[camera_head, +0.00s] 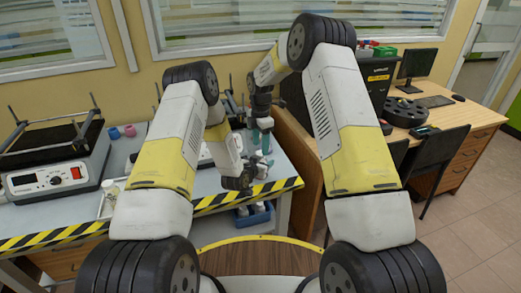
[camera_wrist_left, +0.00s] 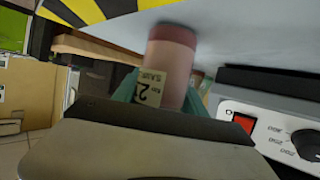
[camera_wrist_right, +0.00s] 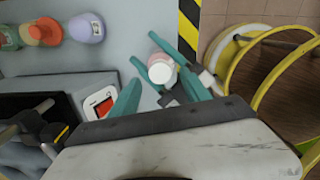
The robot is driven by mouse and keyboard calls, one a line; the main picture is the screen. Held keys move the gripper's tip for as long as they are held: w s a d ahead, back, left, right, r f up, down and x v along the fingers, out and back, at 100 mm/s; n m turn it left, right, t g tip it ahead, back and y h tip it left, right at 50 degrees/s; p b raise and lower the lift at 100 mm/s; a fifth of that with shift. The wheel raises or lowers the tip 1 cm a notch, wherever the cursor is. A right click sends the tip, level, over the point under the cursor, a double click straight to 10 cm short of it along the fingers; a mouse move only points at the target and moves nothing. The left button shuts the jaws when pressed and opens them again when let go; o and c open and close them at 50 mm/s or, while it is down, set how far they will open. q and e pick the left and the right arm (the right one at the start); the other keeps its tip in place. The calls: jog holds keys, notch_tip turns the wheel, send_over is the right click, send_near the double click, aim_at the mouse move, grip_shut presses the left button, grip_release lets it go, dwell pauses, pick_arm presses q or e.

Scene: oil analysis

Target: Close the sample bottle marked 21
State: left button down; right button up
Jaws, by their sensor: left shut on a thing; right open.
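A pinkish sample bottle (camera_wrist_left: 172,63) with a darker red end and a partly readable label starting with "2" is between the teal fingers of my left gripper (camera_wrist_left: 160,92), which is shut on it. In the right wrist view, the pink bottle (camera_wrist_right: 155,60) shows with a white round part (camera_wrist_right: 165,73) at its near end; I cannot tell whether this is a lid or the mouth. My right gripper (camera_wrist_right: 160,88) is open, its fingers on either side of the white part. In the head view, the left gripper (camera_head: 261,165) is below the right gripper (camera_head: 265,142).
Purple (camera_wrist_right: 87,28) and orange (camera_wrist_right: 42,32) round-topped items stand on the bench. A hotplate-like device with a red switch (camera_head: 75,173) is at the left.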

jog(key=shift+r, duration=0.8)
jog(key=shift+c, duration=0.4)
notch_tip(320, 180, up, 3)
jog(key=shift+r+n, duration=0.2)
jog(key=shift+n, duration=0.9)
jog(key=shift+f, duration=4.05)
